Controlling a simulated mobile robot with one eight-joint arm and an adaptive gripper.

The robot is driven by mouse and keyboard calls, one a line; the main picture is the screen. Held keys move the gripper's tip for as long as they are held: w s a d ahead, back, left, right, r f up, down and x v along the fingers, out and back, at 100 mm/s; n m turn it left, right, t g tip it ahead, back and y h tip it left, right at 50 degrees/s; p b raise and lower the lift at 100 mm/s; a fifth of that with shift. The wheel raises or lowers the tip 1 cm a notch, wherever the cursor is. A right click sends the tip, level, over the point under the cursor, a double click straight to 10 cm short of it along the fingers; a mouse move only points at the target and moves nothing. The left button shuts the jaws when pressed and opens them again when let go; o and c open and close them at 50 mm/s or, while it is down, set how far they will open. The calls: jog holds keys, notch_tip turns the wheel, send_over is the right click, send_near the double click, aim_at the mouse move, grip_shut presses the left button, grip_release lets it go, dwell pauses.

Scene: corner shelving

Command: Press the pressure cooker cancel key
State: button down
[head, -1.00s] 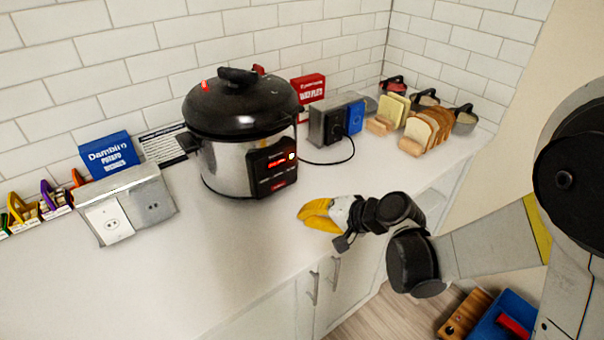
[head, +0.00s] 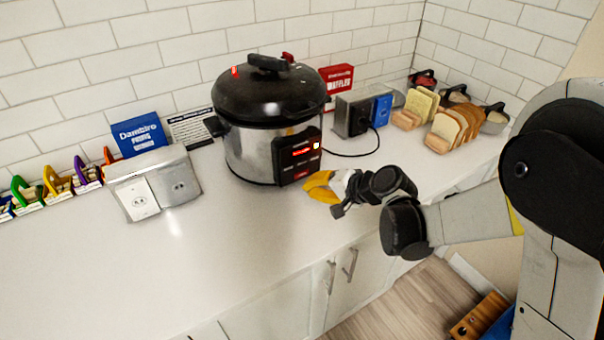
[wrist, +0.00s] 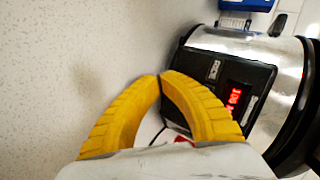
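The pressure cooker (head: 250,150) stands on the counter, with a black lid and a steel body. Its black control panel (head: 297,158) faces the front right and has red lit displays and a small bright light. My gripper (head: 308,184) has yellow fingers and is just off the panel's lower right edge; contact cannot be told. In the wrist view my gripper (wrist: 160,77) has its fingertips together with nothing seen between them. The panel (wrist: 222,88) lies turned sideways there, partly behind the right finger. The cancel key cannot be read in either view.
A grey outlet box (head: 155,185) and a blue box (head: 139,135) stand left of the cooker. A toaster (head: 354,114), a cable and bread slices (head: 452,128) are to the right. The front of the counter (head: 200,250) is clear.

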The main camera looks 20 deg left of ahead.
jog(key=shift+w+a, duration=0.4)
jog(key=shift+a, duration=0.1)
dwell(1.2)
jog(key=shift+w+a, duration=0.3)
jog(key=shift+a, duration=0.05)
jog(key=shift+w+a, duration=0.2)
jog(key=shift+a, duration=0.05)
dwell(0.6)
jog(key=shift+s+d, duration=0.1)
jog(key=shift+d, duration=0.05)
jog(key=shift+s+d+b, duration=0.35)
jog(key=shift+s+d, duration=0.05)
jog(key=shift+d, duration=0.05)
jog(key=shift+d, duration=0.1)
dwell(0.3)
jog(key=shift+s+d+b, duration=0.35)
jog(key=shift+s+d, duration=1.25)
jog(key=shift+d, duration=0.25)
